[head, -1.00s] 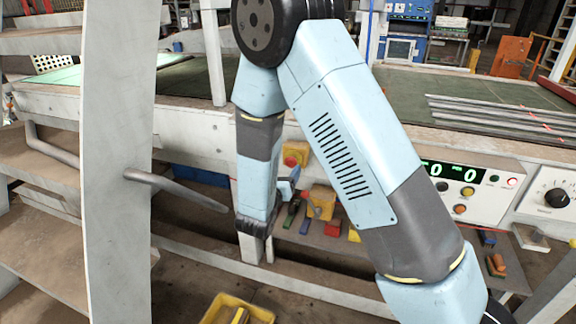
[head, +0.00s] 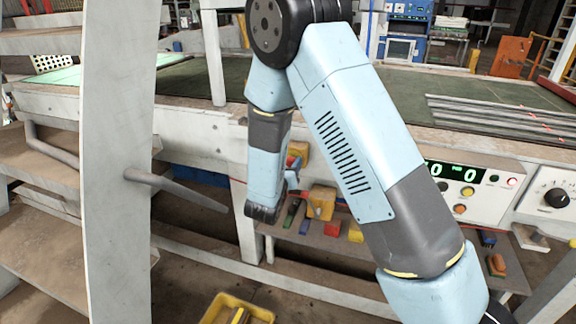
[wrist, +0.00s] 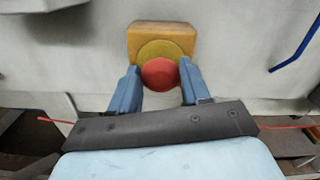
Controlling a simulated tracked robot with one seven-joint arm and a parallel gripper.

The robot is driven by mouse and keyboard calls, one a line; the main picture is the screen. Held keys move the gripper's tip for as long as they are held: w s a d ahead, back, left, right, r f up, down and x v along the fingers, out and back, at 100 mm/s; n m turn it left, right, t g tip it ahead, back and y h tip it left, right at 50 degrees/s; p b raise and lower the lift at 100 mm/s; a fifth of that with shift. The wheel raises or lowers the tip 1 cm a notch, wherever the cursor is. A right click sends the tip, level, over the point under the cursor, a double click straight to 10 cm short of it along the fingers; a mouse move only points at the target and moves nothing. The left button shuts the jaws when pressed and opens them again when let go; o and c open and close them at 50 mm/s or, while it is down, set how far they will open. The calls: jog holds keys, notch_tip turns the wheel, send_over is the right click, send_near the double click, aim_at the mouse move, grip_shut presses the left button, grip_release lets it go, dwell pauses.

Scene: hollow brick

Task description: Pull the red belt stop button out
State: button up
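The red stop button (wrist: 160,72) is a round cap on a yellow disc (wrist: 160,50) in front of an orange-yellow box (wrist: 148,34). In the head view the box (head: 299,150) sits under the table edge, with the button partly hidden by my arm. My gripper (wrist: 159,67) points at the button, its two blue fingers spread to either side of the cap. The fingertips lie very close to the cap's edges; I cannot tell whether they touch it. In the head view my gripper (head: 291,176) is largely hidden behind my forearm.
A lower shelf (head: 325,242) holds several coloured blocks and a yellow box (head: 321,201) right of my gripper. A control panel (head: 465,190) with a green display is farther right. A yellow crate (head: 238,310) is on the floor. A pale upright (head: 118,160) stands at left.

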grip_shut()
jog(key=shift+s+a, duration=0.3)
jog(key=shift+s, duration=0.25)
jog(key=shift+o, duration=2.4)
grip_release()
jog(key=shift+s, duration=0.15)
jog(key=v, duration=1.3)
jog(key=shift+s, duration=0.25)
